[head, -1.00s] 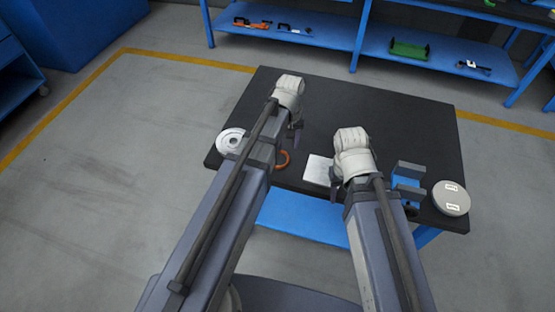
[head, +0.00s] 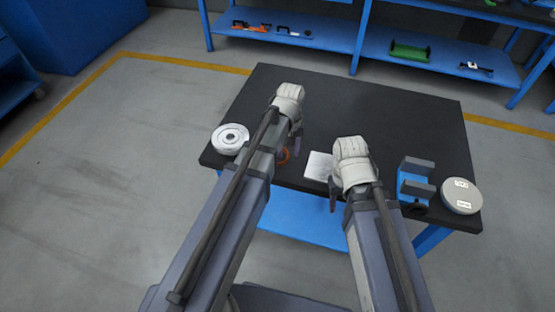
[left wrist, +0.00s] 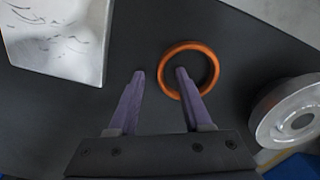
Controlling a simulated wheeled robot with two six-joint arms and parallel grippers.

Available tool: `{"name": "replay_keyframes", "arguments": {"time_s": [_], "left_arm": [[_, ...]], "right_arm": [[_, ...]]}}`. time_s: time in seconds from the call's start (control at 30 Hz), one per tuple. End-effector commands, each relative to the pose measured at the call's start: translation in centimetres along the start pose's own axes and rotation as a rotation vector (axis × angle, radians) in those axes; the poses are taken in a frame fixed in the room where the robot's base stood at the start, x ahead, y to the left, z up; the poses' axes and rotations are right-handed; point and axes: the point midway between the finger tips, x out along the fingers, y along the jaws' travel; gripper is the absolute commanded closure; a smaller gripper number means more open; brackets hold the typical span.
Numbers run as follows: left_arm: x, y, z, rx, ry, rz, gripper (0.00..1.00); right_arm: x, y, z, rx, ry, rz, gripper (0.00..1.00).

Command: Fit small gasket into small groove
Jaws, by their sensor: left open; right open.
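An orange ring (left wrist: 161,78), which looks like the gasket, lies flat on the dark table; in the head view (head: 283,155) my left arm partly covers it. My left gripper (left wrist: 160,73) is open and empty. In the left wrist view one finger overlaps the ring's opening and the other is outside its left side; the height above it is unclear. A white, round flanged part (head: 230,138) with a central hole stands at the table's left edge; it also shows in the left wrist view (left wrist: 268,108). No groove can be made out. My right gripper (head: 332,194) is open near the front edge.
A pale square plate (head: 318,165) with dark marks lies between my grippers. A blue bracket-like holder (head: 412,185) and a round grey lid-like part (head: 461,192) with labels stand at the right. The back of the table (head: 370,105) is clear.

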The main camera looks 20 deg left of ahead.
Motion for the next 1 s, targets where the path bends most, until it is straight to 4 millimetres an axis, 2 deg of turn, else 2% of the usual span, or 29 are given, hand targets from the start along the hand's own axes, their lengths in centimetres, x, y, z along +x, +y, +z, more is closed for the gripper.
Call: {"name": "replay_keyframes", "arguments": {"time_s": [0.13, 0.57, 1.0], "left_arm": [[-0.14, 0.00, 0.00, 0.000, 0.000, 0.000, 0.52], [-0.13, 0.00, 0.00, 0.000, 0.000, 0.000, 1.00], [-0.13, 0.00, -0.01, 0.000, 0.000, 0.000, 1.00]], "right_arm": [[-0.14, 0.01, 0.01, 0.000, 0.000, 0.000, 0.50], [-0.13, 0.01, 0.01, 0.000, 0.000, 0.000, 0.50], [-0.13, 0.01, 0.01, 0.000, 0.000, 0.000, 0.50]]}}
